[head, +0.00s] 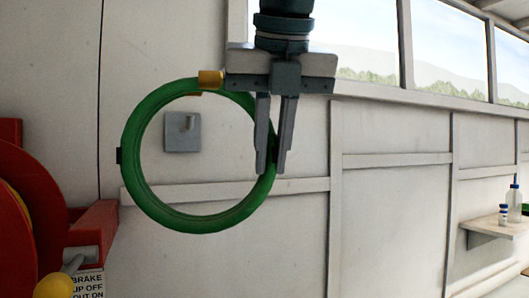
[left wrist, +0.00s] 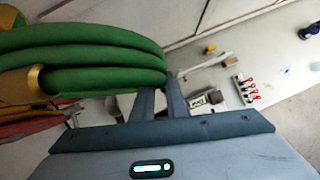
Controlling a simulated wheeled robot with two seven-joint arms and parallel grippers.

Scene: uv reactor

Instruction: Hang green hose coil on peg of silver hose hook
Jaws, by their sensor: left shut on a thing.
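The green hose coil (head: 147,205) is a large ring with a brass end at its upper right, seen in the head view. My left gripper (head: 273,172) points down and is shut on the right side of the coil, holding it up in the air. The silver hose hook (head: 182,132) is a square plate with a short peg on the wall, seen through the coil's opening, left of its centre. I cannot tell how far the coil is from the peg. In the left wrist view the coil's green loops (left wrist: 80,62) fill the upper left beside the fingers. My right gripper is not in view.
A red reel (head: 35,200) with a brake sign (head: 88,284) stands at the lower left. A wall shelf (head: 495,226) with bottles is at the right. Windows (head: 365,45) run along the top.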

